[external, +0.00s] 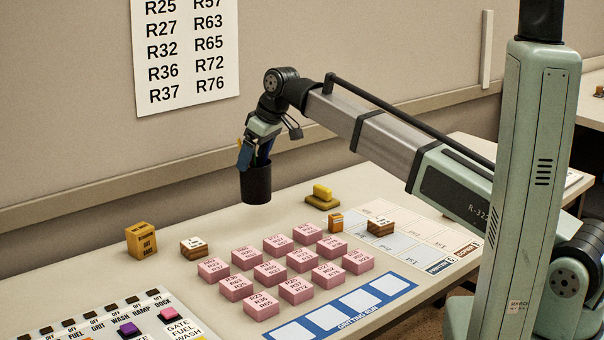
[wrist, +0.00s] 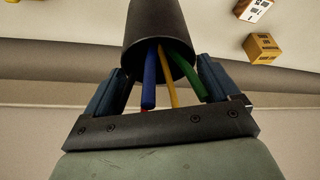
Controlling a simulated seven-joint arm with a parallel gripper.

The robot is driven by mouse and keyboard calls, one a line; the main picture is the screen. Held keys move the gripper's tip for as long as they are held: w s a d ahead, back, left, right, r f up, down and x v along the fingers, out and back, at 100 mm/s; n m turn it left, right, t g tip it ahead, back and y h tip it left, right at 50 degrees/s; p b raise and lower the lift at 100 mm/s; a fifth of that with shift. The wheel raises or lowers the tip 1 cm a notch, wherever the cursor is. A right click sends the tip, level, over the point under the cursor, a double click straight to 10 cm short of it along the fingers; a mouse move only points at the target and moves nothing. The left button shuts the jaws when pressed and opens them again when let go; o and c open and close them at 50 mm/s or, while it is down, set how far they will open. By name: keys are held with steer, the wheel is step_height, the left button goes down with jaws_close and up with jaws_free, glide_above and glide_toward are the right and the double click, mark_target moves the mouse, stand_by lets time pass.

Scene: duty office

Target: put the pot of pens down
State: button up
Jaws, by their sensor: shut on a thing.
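The pot of pens (external: 257,184) is a dark, round pot held in the air above the back of the table. In the wrist view the pot (wrist: 155,30) shows its open mouth, with blue, yellow, green and red pens (wrist: 150,78) in it. My gripper (external: 254,158) is shut on the pot, one finger on each side of its rim. The fingers also show in the wrist view (wrist: 160,82).
Several pink labelled blocks (external: 270,272) stand in rows in front. A yellow stamp-like thing (external: 322,196) lies right of the pot, an orange box (external: 141,241) and a brown block (external: 194,248) left. A button panel (external: 120,318) is at front left. The wall (external: 190,160) is close behind.

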mark_target(269, 148)
steer(key=shift+f, duration=3.95)
steer(key=o, duration=0.9)
steer(key=v, duration=1.2)
steer(key=shift+w+d, duration=0.1)
